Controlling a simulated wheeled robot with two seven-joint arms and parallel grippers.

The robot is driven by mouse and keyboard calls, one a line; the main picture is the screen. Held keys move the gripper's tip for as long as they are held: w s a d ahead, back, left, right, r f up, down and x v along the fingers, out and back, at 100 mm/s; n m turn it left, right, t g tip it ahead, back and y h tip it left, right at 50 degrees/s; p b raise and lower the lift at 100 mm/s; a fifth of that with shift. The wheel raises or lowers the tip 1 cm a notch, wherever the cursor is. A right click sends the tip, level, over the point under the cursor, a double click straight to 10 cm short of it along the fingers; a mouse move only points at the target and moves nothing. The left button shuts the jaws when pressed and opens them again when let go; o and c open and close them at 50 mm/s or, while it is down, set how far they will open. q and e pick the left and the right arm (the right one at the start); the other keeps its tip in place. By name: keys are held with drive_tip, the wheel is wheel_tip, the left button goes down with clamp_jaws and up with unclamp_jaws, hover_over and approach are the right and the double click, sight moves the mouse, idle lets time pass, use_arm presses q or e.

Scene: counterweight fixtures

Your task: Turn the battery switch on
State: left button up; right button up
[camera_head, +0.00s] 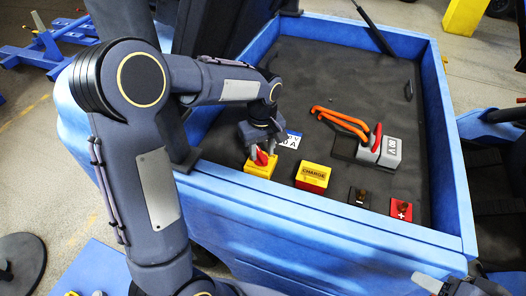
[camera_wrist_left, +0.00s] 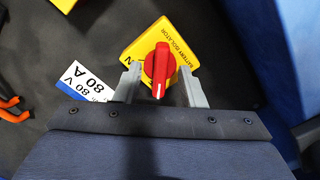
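The battery switch is a yellow box (camera_head: 260,170) with a red rotary knob (camera_head: 261,157), at the front left of the dark deck. In the left wrist view its yellow plate (camera_wrist_left: 135,47) reads "BATTERY ISOLATOR", with part of another word at its left corner. The red knob (camera_wrist_left: 160,66) has a white mark at its lower end, pointing toward the gripper's palm. My left gripper (camera_wrist_left: 160,86) is open, with one finger on each side of the knob and a gap on both sides. A grey tip, probably my right gripper (camera_head: 428,283), shows at the bottom right; its fingers are unclear.
A yellow "CHARGE" box (camera_head: 313,178) stands right of the switch. Black (camera_head: 358,196) and red (camera_head: 401,210) terminals sit further right. A grey connector (camera_head: 389,151) with orange cables (camera_head: 340,120) lies behind. An "80 V 80 A" label (camera_head: 293,139) is near the switch. Blue walls (camera_head: 330,228) edge the deck.

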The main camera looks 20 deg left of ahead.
use_arm(q)
drive_tip(key=shift+f, duration=0.75)
clamp_jaws()
